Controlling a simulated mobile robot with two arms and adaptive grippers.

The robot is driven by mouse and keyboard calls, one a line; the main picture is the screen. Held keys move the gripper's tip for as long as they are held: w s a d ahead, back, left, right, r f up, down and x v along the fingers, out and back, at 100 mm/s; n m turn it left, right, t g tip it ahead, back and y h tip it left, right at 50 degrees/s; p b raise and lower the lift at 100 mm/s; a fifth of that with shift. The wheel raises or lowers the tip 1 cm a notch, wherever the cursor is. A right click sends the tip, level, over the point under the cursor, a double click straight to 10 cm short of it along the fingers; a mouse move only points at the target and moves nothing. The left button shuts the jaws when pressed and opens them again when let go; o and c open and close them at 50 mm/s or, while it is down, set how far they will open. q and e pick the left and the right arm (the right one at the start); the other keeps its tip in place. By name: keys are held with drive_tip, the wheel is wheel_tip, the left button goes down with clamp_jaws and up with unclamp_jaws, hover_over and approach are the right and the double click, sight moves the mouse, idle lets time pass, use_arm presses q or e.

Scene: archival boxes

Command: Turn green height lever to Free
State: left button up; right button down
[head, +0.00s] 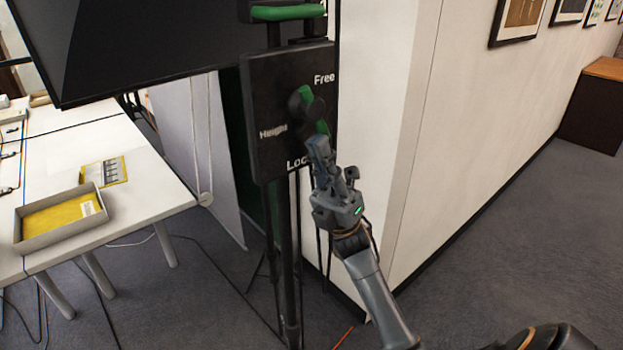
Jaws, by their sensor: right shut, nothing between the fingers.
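A black panel (262,100) on a dark stand carries the words Height, Free at its upper right and "Loc…" at its lower right, the rest covered by my gripper. A round dark knob (299,104) sits at its middle with a green lever (321,127). Part of the lever is hidden by my right gripper, so its exact direction is hard to tell. My right gripper (317,143) is shut and empty, its fingertips at the lower end of the lever; I cannot tell whether they touch. My left gripper is not in view.
A large black screen (150,35) is above and left of the panel. A green handle (287,12) tops the panel. A white wall corner (393,110) stands close at right. A white table (135,190) with a yellow-lined tray (25,240) is at left.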

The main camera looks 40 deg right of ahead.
drive_tip(key=d+r+n+g+h+b, duration=0.1)
drive_tip(key=h+b, duration=0.1)
drive_tip(key=h, duration=0.1)
drive_tip(key=d+r+g+h+b, duration=0.1)
drive_tip(key=d+h+b, duration=0.1)
drive_tip(key=h+b, duration=0.1)
drive_tip(key=d+n+g+h+b, duration=0.1)
drive_tip(key=h+b, duration=0.2)
drive_tip(key=shift+w+d+r+n, duration=0.2)
drive_tip(key=shift+d+r+n, duration=0.1)
drive_tip(key=shift+r, duration=0.1)
drive_tip(key=v, duration=1.2)
drive_tip(key=shift+r, duration=0.2)
drive_tip(key=shift+d, duration=0.1)
